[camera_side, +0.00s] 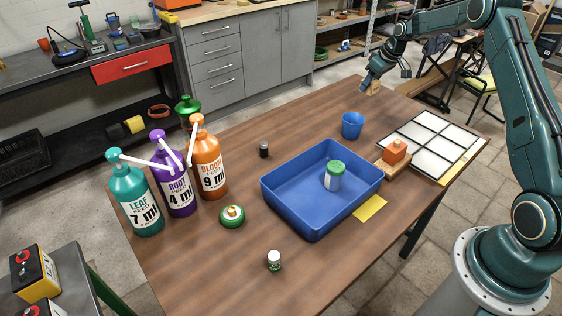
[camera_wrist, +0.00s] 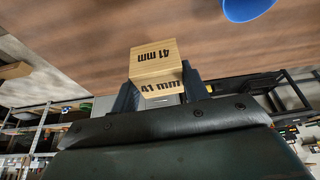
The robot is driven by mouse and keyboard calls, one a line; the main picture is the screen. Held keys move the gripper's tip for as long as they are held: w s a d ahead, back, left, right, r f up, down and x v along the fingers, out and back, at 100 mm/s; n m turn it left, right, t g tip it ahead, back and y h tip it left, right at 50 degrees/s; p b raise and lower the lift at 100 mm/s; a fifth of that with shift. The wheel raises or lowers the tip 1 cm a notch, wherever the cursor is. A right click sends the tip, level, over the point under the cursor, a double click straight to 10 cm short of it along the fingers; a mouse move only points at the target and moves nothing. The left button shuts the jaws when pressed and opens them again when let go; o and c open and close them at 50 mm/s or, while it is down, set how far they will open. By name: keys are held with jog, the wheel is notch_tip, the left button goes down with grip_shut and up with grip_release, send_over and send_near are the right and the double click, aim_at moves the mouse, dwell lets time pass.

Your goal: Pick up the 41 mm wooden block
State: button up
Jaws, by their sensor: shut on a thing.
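The 41 mm wooden block (camera_wrist: 153,60) is pale wood with "41 mm" printed on two visible faces. My gripper (camera_wrist: 157,92) is shut on it, with the block between the dark fingers in the wrist view. In the side view my gripper (camera_side: 368,84) hangs near the far edge of the table, and the block (camera_side: 373,88) shows small and tan at its fingertips. The block appears raised above the table; the exact gap is hard to tell.
A blue cup (camera_side: 352,125), a blue tray (camera_side: 290,215) holding a green-lidded jar (camera_side: 334,176), an orange object on a wooden base (camera_side: 394,155) and a white grid board (camera_side: 430,143) stand nearby. Pump bottles (camera_side: 176,185) stand left.

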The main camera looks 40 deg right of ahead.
notch_tip(320, 180, up, 10)
jog(key=shift+f, duration=0.25)
jog(key=shift+r, duration=0.1)
dwell(0.5)
